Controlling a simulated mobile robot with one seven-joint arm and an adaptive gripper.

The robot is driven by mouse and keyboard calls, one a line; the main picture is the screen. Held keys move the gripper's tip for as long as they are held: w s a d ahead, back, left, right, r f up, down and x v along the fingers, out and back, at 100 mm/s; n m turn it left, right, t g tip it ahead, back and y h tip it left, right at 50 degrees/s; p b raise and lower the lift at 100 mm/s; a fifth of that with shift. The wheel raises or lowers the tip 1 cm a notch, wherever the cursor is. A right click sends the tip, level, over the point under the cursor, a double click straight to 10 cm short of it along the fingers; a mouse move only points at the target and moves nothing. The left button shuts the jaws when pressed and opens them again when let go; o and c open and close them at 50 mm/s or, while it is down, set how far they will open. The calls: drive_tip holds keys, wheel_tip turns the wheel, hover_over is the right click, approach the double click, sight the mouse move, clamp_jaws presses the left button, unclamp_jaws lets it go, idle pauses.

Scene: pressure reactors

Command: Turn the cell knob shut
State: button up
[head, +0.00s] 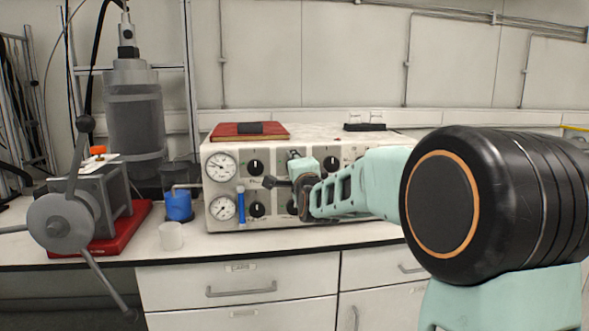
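A white control panel box (275,224) stands on the bench with several black knobs on its front. An upper left knob (255,167) and a lower left knob (257,210) show clearly. Another upper knob (331,164) shows further right. The labels are too small to read, so I cannot tell which one is the cell knob. My arm reaches in from the right, and my gripper (284,186) is in front of the panel's middle, hiding part of it. I cannot tell whether its fingers are open, or whether they touch a knob.
Two round gauges, upper (221,167) and lower (222,207), and a blue tube (241,205) are on the panel's left. A red book (247,131) lies on top. Left are a blue container (178,204), a pale cup (171,236) and a grey handwheel device (64,221) with projecting spokes.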

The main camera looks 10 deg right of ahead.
idle(0.4)
drive_tip(key=o, duration=1.2)
drive_tip(key=s, duration=0.7)
drive_tip(key=shift+s, duration=0.3)
